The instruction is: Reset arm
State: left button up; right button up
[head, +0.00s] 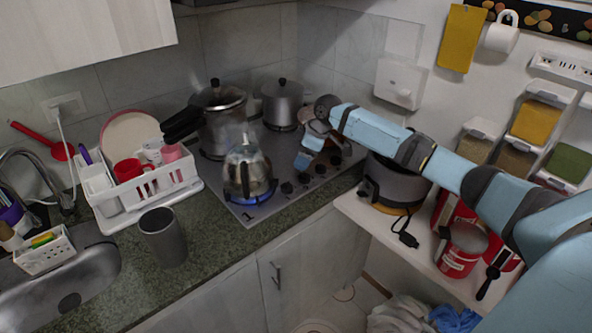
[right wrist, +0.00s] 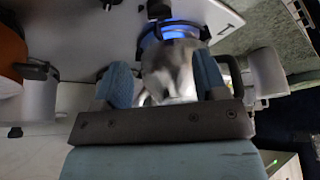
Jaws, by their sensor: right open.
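My right arm comes in from the right in the head view. Its gripper (head: 306,152) is over the right part of the stove, apart from the glass kettle (head: 247,172) to its left. In the right wrist view the two blue fingers of this gripper (right wrist: 165,82) are spread wide. The kettle (right wrist: 172,68) shows beyond them, over a blue flame, and nothing is clearly held. My left gripper is in neither view.
The kettle and two pots (head: 220,118) stand on the stove (head: 240,208). A white dish rack (head: 125,215) and a grey cup (head: 163,238) are on the counter. A large pot (head: 397,183) and red cans (head: 462,250) sit below my arm. Spice dispensers (head: 535,120) hang at right.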

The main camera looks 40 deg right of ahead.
jog(key=shift+v, duration=0.95)
jog(key=shift+n+g, duration=0.4)
jog(key=shift+g, duration=0.1)
jog(key=s+a+f, duration=0.2)
jog(key=a, duration=0.1)
jog(key=s+a+f, duration=0.2)
jog(key=a+f, duration=0.1)
jog(key=s+a+f, duration=0.2)
jog(key=a+f, duration=0.1)
jog(key=a, duration=0.1)
jog(key=shift+s+a+f, duration=0.1)
jog(key=shift+s+f, duration=0.05)
jog(key=shift+f, duration=0.05)
jog(key=s+a+f, duration=0.6)
jog(key=s+a, duration=0.4)
jog(key=s, duration=0.1)
jog(key=s+r+m+t+h, duration=0.15)
jog(key=s+m, duration=0.25)
jog(key=s, duration=0.7)
jog(key=s+r+m+h, duration=0.2)
jog(key=s+m, duration=0.2)
jog(key=s, duration=0.8)
jog(key=w+a+f+n+t+y+p, duration=0.1)
jog(key=w+a+f+t+y+p, duration=0.2)
jog(key=w+a+f+t+p, duration=0.2)
notch_tip(320, 180, down, 3)
jog(key=shift+w+a+t, duration=0.55)
jog(key=shift+a+t, duration=0.5)
jog(key=shift+a, duration=0.1)
